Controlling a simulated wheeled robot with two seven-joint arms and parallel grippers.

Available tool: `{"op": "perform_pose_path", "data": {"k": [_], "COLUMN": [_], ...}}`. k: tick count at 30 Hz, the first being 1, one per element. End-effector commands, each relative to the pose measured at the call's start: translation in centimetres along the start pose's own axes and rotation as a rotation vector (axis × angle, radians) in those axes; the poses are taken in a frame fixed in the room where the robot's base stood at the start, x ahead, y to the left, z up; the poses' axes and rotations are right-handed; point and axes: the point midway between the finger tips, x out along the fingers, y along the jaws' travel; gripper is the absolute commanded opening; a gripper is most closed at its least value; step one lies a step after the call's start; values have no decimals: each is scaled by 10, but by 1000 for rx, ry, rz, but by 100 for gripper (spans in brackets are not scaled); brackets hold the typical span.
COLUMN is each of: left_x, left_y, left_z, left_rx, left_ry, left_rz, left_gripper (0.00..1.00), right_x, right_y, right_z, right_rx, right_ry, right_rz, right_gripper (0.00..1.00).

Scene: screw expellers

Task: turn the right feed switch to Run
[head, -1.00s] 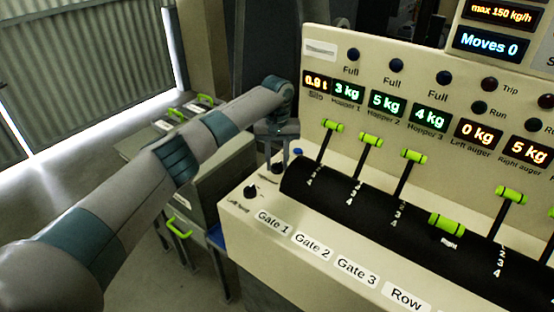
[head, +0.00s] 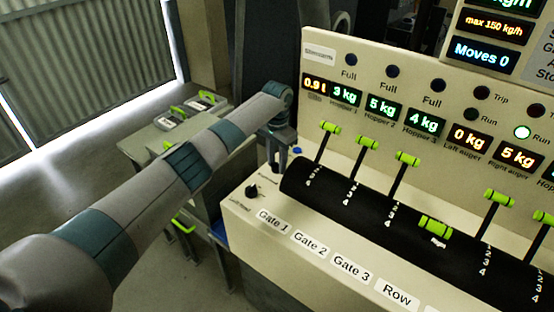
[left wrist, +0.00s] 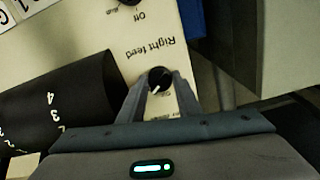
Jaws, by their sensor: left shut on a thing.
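The right feed switch (left wrist: 159,79) is a small dark round knob with a white pointer mark, on the cream panel beside the upside-down "Right feed" label. My left gripper (left wrist: 160,88) is shut on this knob, one finger on each side. The pointer mark slants down and left in the left wrist view; the position labels beside it are partly hidden. In the head view my left gripper (head: 277,163) reaches down at the console's left end. The left feed switch (head: 251,192) is a similar knob nearer the front. My right gripper is not in view.
The black drum (head: 330,200) with green-handled levers lies just right of my left gripper.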

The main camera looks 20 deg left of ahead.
Motion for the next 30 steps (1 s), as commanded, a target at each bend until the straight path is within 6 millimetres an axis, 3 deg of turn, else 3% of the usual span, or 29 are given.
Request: {"op": "perform_pose_path", "data": {"k": [9, 21, 22, 24, 30], "left_x": [-1, -1, -1, -1, 0], "left_y": [0, 0, 0, 0, 0], "left_z": [-1, -1, -1, -1, 0], "left_rx": [107, 118, 118, 117, 117], "left_ry": [3, 3, 3, 3, 2], "left_rz": [0, -1, -1, -1, 0], "left_gripper": [8, 8, 33, 49, 49], "right_x": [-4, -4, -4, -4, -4], "right_y": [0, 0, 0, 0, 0], "right_z": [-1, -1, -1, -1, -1], "right_rx": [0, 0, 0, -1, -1], "right_ry": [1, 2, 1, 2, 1], "right_rz": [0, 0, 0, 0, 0], "right_gripper": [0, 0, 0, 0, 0]}}
